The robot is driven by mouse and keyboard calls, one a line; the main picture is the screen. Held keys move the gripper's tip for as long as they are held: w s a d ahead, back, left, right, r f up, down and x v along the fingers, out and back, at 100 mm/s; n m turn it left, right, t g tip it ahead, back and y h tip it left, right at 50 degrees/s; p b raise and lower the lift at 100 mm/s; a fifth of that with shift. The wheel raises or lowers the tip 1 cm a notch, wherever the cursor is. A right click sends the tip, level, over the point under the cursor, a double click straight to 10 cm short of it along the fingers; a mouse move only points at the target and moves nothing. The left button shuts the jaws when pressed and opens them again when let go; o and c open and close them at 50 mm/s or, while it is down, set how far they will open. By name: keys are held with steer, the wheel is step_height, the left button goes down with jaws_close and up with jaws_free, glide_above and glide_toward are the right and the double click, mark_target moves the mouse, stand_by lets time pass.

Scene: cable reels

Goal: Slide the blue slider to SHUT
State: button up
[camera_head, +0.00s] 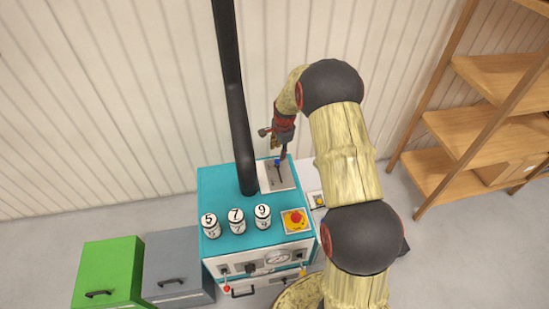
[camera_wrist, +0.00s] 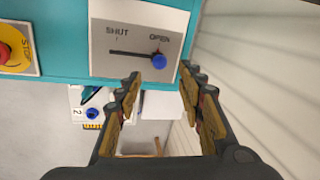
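The blue slider (camera_wrist: 159,61) is a round knob at the OPEN end of a dark slot, on a light grey plate (camera_wrist: 108,38) marked SHUT and OPEN. My gripper (camera_wrist: 164,78) is open, with a finger to either side of the knob's line in the wrist view. Nothing is between the fingers. In the head view my gripper (camera_head: 281,154) is close to the knob; whether they touch cannot be told.
The red stop button (camera_head: 296,217) on a yellow plate sits in front of the slider plate. Several numbered dials (camera_head: 236,220) stand to its left. A black post (camera_head: 242,140) rises beside the plate. A wooden shelf (camera_head: 465,135) stands at right.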

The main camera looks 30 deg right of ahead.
mark_target(277, 160)
steer(key=f+b, duration=0.1)
steer(key=f, duration=0.1)
steer(key=w+f, duration=0.1)
steer(key=f, duration=0.2)
steer(key=f+b, duration=0.1)
steer(key=f, duration=0.1)
steer(key=shift+w+f+b, duration=0.25)
steer(key=shift+f+b, duration=0.1)
steer(key=shift+c, duration=1)
steer(key=c, duration=0.7)
steer(key=shift+s, duration=0.1)
jaws_close()
